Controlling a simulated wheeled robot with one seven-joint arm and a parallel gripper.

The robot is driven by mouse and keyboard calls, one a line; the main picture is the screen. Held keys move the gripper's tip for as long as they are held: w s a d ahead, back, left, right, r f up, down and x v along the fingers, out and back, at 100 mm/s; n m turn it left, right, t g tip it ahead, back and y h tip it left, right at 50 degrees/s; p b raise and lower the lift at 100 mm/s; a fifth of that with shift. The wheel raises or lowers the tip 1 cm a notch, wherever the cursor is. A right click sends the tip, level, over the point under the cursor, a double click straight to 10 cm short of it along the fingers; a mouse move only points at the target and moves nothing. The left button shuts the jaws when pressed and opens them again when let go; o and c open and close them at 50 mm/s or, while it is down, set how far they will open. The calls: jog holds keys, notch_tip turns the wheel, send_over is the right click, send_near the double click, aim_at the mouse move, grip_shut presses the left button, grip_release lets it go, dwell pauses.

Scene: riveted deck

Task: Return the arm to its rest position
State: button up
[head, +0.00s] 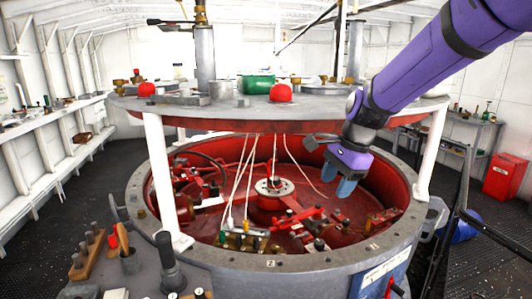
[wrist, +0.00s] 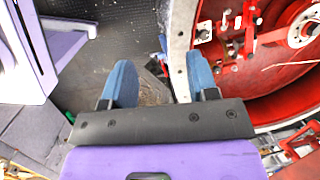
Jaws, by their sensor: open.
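My purple arm (head: 430,60) reaches in from the upper right in the head view. My gripper (head: 343,186) has blue fingertips and points down in front of the open red interior of the large round machine (head: 290,265). In the wrist view my gripper (wrist: 160,85) has its two blue fingers spread apart with nothing between them. Dark floor and the machine's grey rim show beyond the fingers there.
A round grey top plate (head: 200,112) on white posts (head: 160,170) stands above the machine, close to my arm. A black railing (head: 460,200) and a red cabinet (head: 505,176) are at the right. Dark floor (head: 70,215) is clear at the left.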

jog(key=s+d+r+n+t+h, duration=0.1)
jog(key=s+d+n, duration=0.3)
jog(key=s, duration=0.4)
jog(key=s+d+r+n+t+h, duration=0.1)
jog(key=s+d+r+n, duration=0.3)
jog(key=s, duration=0.5)
jog(key=s+d+r+n+t, duration=0.2)
jog(key=s+d+n, duration=0.3)
jog(key=s, duration=0.4)
jog(key=shift+s+d+r+h, duration=0.15)
jog(key=shift+d+r+h, duration=0.3)
jog(key=shift+r, duration=0.2)
